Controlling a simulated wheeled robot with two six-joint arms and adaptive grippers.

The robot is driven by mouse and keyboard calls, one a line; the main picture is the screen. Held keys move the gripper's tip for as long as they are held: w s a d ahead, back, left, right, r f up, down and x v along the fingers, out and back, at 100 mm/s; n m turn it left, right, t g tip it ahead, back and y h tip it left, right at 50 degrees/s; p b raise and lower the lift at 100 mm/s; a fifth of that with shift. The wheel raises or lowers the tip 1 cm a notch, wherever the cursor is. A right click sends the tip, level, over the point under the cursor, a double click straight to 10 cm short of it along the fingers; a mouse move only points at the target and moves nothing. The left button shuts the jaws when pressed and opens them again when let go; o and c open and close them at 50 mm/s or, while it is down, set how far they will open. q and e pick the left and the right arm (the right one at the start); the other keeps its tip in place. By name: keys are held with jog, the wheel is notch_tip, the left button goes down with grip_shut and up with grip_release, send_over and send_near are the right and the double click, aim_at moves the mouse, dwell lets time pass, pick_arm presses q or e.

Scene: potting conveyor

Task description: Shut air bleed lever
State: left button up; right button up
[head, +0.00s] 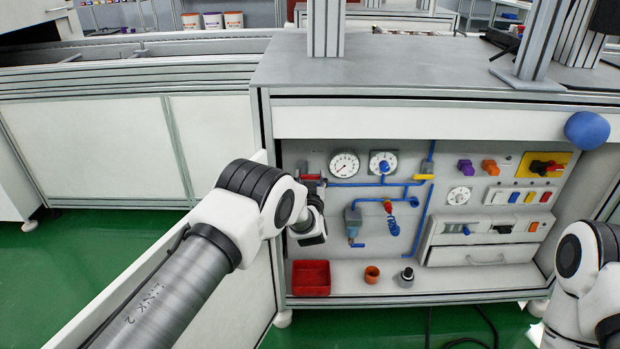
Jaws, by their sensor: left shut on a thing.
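My left gripper (314,190) is at the left part of the equipment panel (341,199), right at a red lever (310,177) at the left end of the blue air pipe. It is shut on this lever, which appears to be the air bleed lever. The fingertips and the lower part of the lever are largely hidden by my wrist. The blue pipe (350,185) runs right from there. My right arm shows at the right edge, and its gripper is out of view.
Two dials (344,164) sit above the pipe. A small red-handled valve (388,206) hangs lower right. A red bin (311,279), an orange cup (372,274) and a dark-topped fitting (407,274) stand on the bottom shelf. An open white door (240,285) stands left of the bay.

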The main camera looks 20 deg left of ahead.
pick_arm(q)
jog(key=o, duration=1.2)
jog(key=shift+c, duration=0.2)
jog(key=v, duration=1.2)
